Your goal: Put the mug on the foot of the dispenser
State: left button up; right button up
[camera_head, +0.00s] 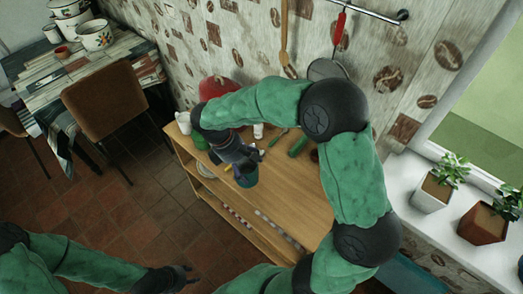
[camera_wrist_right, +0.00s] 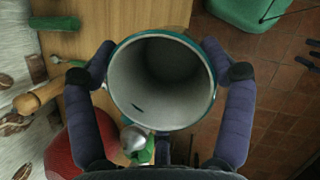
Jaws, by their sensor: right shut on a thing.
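A teal enamel mug (camera_head: 247,177) with a pale inside is held by my right gripper (camera_head: 243,163) at the wooden counter. In the right wrist view, I look into the empty mug (camera_wrist_right: 161,82), with the fingers of my right gripper (camera_wrist_right: 160,78) on either side of it. A red rounded body, apparently the dispenser (camera_head: 214,86), stands by the wall, largely hidden behind my right arm. Red also shows at the lower left of the wrist view (camera_wrist_right: 72,150). Its foot cannot be made out. My left gripper (camera_head: 190,275) is empty and low at the left, its fingers apart.
The wooden counter (camera_head: 290,190) holds a green item (camera_head: 298,146) and small bottles (camera_head: 258,130) near the wall. Potted plants (camera_head: 434,187) stand on the sill at right. A table with pots (camera_head: 95,36) and a chair (camera_head: 105,98) stand at left. Utensils hang above.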

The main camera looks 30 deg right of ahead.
aim_at(255, 171)
jog(key=shift+s+d+f+n+t, duration=0.3)
jog(key=shift+s+d+n, duration=0.25)
jog(key=shift+n, duration=0.55)
jog(key=n, duration=0.1)
jog(key=s+n+t+b, duration=0.1)
jog(key=shift+s+d+n+h, duration=0.2)
jog(key=shift+n+h, duration=0.1)
jog(key=shift+h, duration=0.1)
jog(key=shift+s+d+f+n+t+b, duration=0.15)
jog(key=shift+d+n+t+b, duration=0.15)
jog(key=shift+n, duration=0.3)
pick_arm(q)
notch_tip(255, 171, down, 10)
jog(key=b, duration=0.7)
jog(key=shift+b, duration=0.4)
pick_arm(e)
jog(key=shift+w+d+f, duration=1.6)
jog(key=shift+d+f, duration=0.1)
jog(key=shift+f, duration=0.45)
jog(key=shift+w+d+f, duration=1.55)
jog(key=shift+d+f, duration=0.1)
jog(key=shift+f, duration=0.5)
jog(key=shift+w+d+f, duration=1.6)
jog(key=shift+d+f, duration=0.1)
jog(key=shift+f, duration=0.45)
jog(key=shift+f, duration=0.15)
jog(key=o, duration=1.3)
